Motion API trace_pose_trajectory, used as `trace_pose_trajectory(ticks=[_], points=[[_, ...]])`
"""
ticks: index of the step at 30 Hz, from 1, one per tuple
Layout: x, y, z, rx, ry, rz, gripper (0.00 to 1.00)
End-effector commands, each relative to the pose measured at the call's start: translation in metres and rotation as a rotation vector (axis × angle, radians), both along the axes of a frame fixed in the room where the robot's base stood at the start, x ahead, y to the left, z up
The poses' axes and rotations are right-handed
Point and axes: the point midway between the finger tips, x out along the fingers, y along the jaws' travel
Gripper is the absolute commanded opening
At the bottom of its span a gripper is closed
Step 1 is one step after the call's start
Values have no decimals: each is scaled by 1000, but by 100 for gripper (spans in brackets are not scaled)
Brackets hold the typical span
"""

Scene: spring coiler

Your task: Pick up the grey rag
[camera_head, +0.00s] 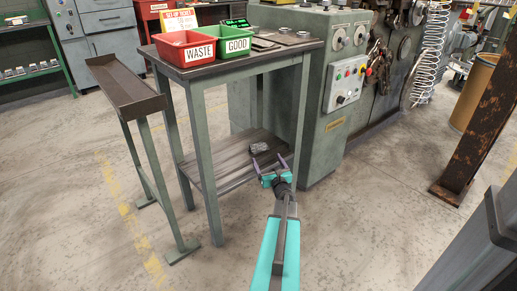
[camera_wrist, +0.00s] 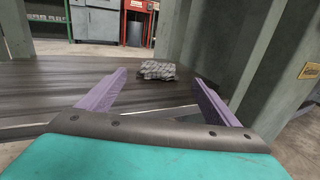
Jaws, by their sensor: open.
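The grey rag (camera_head: 259,148) lies crumpled on the lower shelf (camera_head: 222,168) of the table, near the shelf's right side. In the wrist view the rag (camera_wrist: 158,70) sits ahead of my gripper, between the lines of its two fingers and a little beyond their tips. My gripper (camera_head: 268,162) is at the front edge of the lower shelf. Its purple fingers (camera_wrist: 160,76) are spread apart with nothing between them. The rag looks apart from both fingers.
Table legs (camera_head: 208,165) flank the shelf, and the green machine (camera_head: 330,110) stands close on the right. The tabletop above holds a red WASTE bin (camera_head: 186,51) and a green GOOD bin (camera_head: 236,44). A narrow stand (camera_head: 125,85) is at left. Floor in front is open.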

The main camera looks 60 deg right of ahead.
Motion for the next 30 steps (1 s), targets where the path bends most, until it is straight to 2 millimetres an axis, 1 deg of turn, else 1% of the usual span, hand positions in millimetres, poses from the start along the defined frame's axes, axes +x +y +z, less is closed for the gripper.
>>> trace_pose_trajectory(ticks=[5, 24, 30], points=[[5, -8, -1, 0, 0, -3, 84], [53, -52, -2, 1, -1, -4, 84], [61, -59, -1, 1, 0, -5, 84]])
